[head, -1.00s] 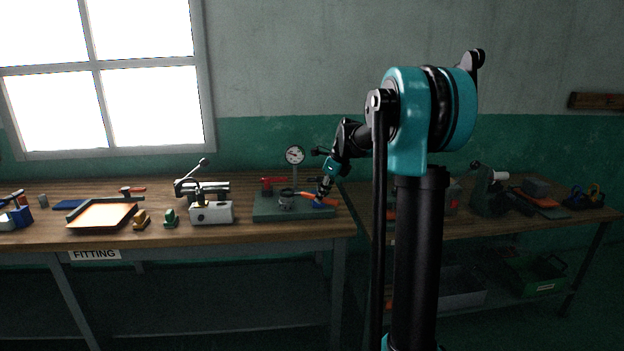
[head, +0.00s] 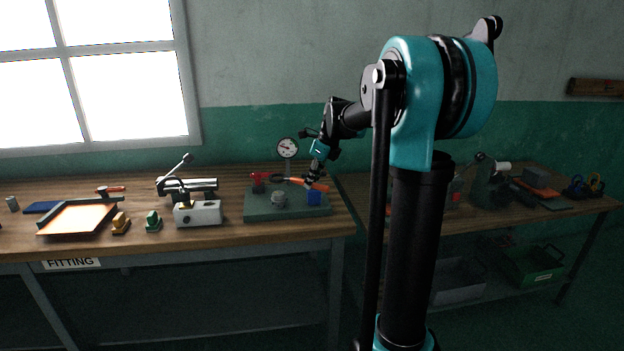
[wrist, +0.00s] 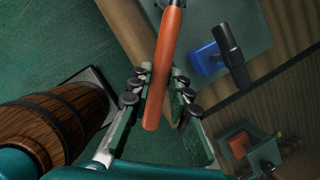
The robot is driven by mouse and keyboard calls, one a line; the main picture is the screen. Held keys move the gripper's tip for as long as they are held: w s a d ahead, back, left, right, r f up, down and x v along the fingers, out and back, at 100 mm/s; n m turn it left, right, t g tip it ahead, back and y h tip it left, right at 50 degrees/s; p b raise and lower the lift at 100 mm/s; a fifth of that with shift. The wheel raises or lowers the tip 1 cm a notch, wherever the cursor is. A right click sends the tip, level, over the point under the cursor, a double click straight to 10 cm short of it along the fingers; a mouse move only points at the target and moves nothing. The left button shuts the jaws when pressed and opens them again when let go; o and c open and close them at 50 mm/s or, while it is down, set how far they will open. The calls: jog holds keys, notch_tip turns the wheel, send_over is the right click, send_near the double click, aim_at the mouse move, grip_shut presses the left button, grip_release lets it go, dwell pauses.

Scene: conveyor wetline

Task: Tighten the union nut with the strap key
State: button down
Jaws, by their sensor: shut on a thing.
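My gripper (head: 313,180) is shut on the orange handle of the strap key (head: 308,184). In the wrist view, the strap key's handle (wrist: 165,70) lies between the fingers of my gripper (wrist: 158,95); its far end leaves the top of the picture. In the head view the key's dark strap end points left, above and behind the grey union nut (head: 279,200), apart from it in the picture. The nut's fitting stands on a green plate (head: 262,213) on the bench. The nut is not clearly seen in the wrist view.
On the plate are a red-handled part (head: 259,178) and a blue block (head: 314,198), with a dial gauge (head: 287,148) behind. The wrist view has a brown banded object (wrist: 55,125) close at left.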

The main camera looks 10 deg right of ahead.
jog(key=shift+f, duration=3.75)
jog(key=shift+s, duration=0.1)
